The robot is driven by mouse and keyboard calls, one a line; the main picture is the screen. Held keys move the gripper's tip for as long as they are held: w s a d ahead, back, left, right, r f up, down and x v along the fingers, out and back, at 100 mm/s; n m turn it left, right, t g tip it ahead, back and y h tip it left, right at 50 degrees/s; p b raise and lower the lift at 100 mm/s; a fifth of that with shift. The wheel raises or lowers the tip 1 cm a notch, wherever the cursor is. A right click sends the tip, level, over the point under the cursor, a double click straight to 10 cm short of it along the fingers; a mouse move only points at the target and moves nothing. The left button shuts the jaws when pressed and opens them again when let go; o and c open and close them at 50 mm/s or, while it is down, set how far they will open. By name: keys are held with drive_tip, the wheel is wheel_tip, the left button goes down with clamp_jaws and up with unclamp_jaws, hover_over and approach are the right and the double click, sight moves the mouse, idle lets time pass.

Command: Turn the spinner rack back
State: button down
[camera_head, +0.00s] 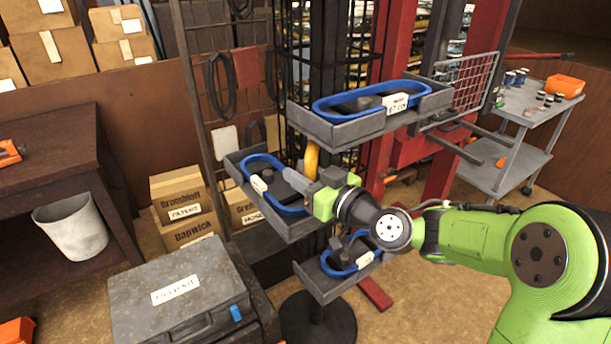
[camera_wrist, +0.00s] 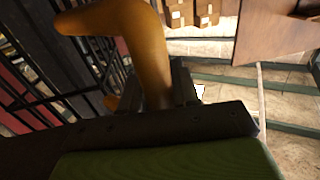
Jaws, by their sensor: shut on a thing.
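The spinner rack has a dark wire-cage column (camera_head: 345,125) with grey trays at several heights. The upper tray (camera_head: 440,103) points right, the middle tray (camera_head: 262,222) points left, and a lower tray (camera_head: 325,287) sits below; each carries a blue loop. The rack stands on a round dark base (camera_head: 318,325). A curved yellow-orange handle (camera_head: 311,158) is on the column, also large in the wrist view (camera_wrist: 145,45). My gripper (camera_head: 305,180) is shut on this handle, between the upper and middle trays. In the wrist view the fingers (camera_wrist: 165,90) partly hide the handle's lower end.
A grey case (camera_head: 175,290) stands at the front left. Cardboard boxes (camera_head: 182,195) are behind it. A wire panel (camera_head: 225,95) with hanging belts stands left of the rack. Red lift posts (camera_head: 455,150) and a grey cart (camera_head: 520,150) are at right.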

drive_tip(key=shift+w+d+r, duration=0.15)
drive_tip(key=shift+r, duration=0.05)
drive_tip(key=c, duration=1.1)
unclamp_jaws()
drive_tip(key=shift+o, duration=0.9)
drive_tip(key=shift+w+f, duration=0.15)
drive_tip(key=shift+s+d, duration=0.25)
drive_tip(key=shift+s, duration=0.05)
drive_tip(key=b+v, duration=0.1)
drive_tip(key=v, duration=1.4)
drive_tip(key=shift+s, duration=0.1)
